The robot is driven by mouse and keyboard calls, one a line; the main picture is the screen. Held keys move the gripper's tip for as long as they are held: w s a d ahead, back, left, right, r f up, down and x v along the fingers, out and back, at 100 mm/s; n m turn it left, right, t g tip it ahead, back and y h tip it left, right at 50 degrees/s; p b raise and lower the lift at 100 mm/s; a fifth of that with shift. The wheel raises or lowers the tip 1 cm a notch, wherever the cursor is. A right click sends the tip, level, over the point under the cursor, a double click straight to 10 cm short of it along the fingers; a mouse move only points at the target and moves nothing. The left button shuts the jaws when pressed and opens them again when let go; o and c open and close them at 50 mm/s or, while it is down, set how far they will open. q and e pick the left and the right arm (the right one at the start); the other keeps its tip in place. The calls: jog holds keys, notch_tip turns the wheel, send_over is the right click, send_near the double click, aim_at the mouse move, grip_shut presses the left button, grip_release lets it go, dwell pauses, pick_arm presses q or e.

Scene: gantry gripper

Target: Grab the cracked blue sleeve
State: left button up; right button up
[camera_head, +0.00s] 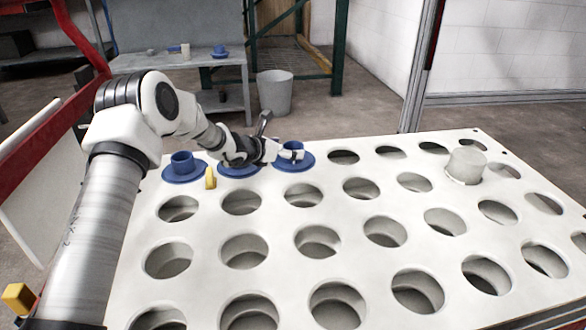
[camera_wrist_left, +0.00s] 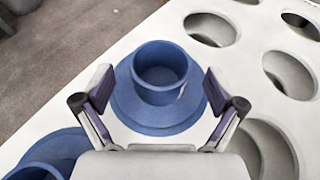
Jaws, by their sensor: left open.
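Three blue flanged sleeves stand in a row along the far left edge of the white perforated table. The left one (camera_head: 182,170) is clear of my arm, the middle one (camera_head: 238,171) is partly hidden behind it, and the right one (camera_head: 300,164) is at my left gripper (camera_head: 290,154). In the left wrist view, the left gripper (camera_wrist_left: 158,88) is open, with one finger on each side of a sleeve's round collar (camera_wrist_left: 160,92) and gaps on both sides. A small pale mark shows on that collar; I cannot tell if it is a crack. My right gripper is not in view.
The white table (camera_head: 210,275) has rows of large round holes. A pale cylinder (camera_head: 465,165) stands at its far right. A small yellow piece (camera_head: 210,179) is near the left sleeves. A grey bin (camera_head: 275,92) and a workbench (camera_head: 180,62) stand behind.

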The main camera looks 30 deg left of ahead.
pick_arm(q)
jog(key=x, duration=0.2)
jog(key=shift+w+d+f, duration=0.1)
jog(key=shift+w+f, duration=0.15)
jog(key=shift+f, duration=0.15)
jog(key=shift+r, duration=0.1)
jog(key=c, duration=1.4)
